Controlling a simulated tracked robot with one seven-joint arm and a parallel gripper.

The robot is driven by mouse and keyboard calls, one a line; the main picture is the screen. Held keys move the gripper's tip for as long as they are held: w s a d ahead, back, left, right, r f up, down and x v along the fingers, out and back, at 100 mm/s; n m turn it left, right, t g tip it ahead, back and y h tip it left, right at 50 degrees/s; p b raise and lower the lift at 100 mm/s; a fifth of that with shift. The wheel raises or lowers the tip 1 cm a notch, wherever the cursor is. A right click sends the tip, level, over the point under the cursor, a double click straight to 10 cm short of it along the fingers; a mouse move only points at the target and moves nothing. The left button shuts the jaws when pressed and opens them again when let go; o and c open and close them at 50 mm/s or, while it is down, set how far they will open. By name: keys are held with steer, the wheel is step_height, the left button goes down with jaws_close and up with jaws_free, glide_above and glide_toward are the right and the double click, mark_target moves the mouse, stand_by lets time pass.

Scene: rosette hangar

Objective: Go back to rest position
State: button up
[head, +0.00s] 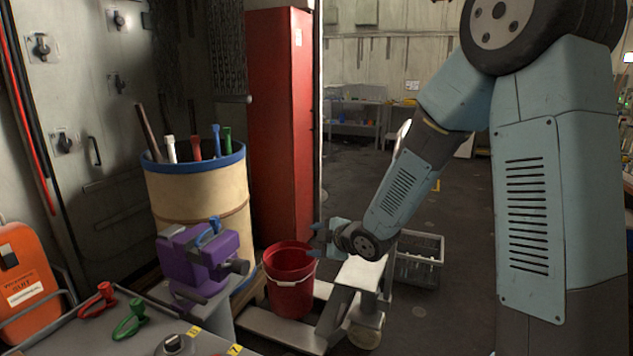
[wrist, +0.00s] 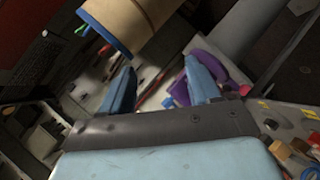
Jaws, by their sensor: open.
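My gripper (head: 317,241) is at the end of my light blue and grey arm, which reaches down from the upper right of the head view. Its fingers point left, just above the right rim of the red bucket (head: 290,281). In the wrist view my gripper (wrist: 163,82) shows two blue fingers spread apart with nothing held between them. The purple vise (head: 205,258) stands left of the bucket; in the wrist view the vise (wrist: 180,92) shows partly hidden behind the right finger.
A tan barrel (head: 200,205) with a blue rim holds several upright tools. A red cabinet (head: 280,120) stands behind the bucket. A grey crate (head: 418,262) sits on the floor. A workbench (head: 70,335) with red and green clamps fills the lower left. Floor behind my arm is open.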

steer(key=s+d+r+m+h, duration=0.4)
steer(key=d+r+m, duration=0.15)
steer(key=d, duration=0.25)
steer(key=s+d+r+m+h, duration=0.35)
steer(key=d+r, duration=0.25)
steer(key=d, duration=0.3)
steer(key=s+d+r+m+g, duration=0.1)
steer(key=s+d+r+m, duration=0.2)
steer(key=s, duration=0.8)
steer(key=s+d+r+m+g, duration=0.2)
steer(key=s+d+r+m, duration=0.1)
steer(key=s+m, duration=0.5)
steer(key=s, duration=0.3)
steer(key=shift+d+r+g+h, duration=0.2)
steer(key=shift+d+g+h, duration=0.1)
steer(key=shift+h, duration=0.05)
steer(key=shift+s+a, duration=0.1)
